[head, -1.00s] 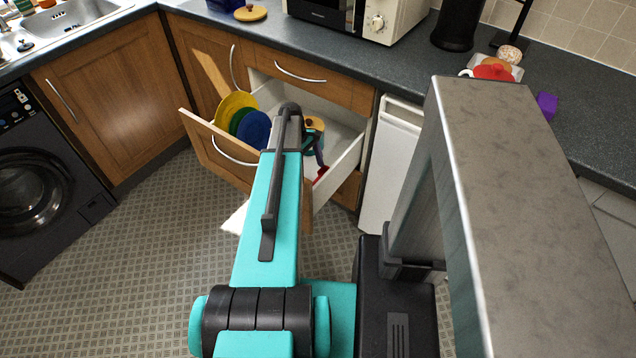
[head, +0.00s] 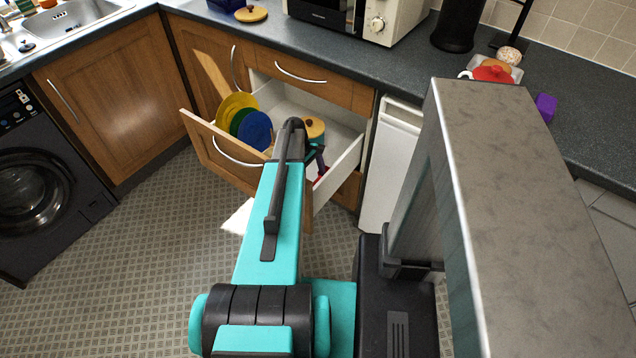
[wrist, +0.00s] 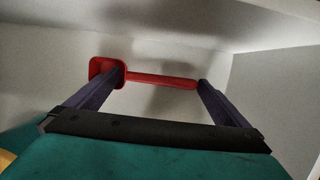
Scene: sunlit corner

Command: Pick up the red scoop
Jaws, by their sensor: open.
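The red scoop (wrist: 160,80) lies in the open drawer (head: 340,172). In the wrist view its bowl is at the left and its handle runs right. In the head view only a small red part (head: 322,170) shows beside my arm; the rest is hidden. My gripper (wrist: 161,81) is open, its two dark fingers spread apart. The left fingertip overlaps the bowl's right side in the picture and the right one is by the handle's end. Whether they touch the scoop I cannot tell.
Yellow, green and blue plates (head: 255,130) stand in the drawer, left of my arm. A pot with a wooden lid (head: 314,127) is behind my wrist. The drawer's walls enclose the gripper closely. The counter (head: 400,75) overhangs behind.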

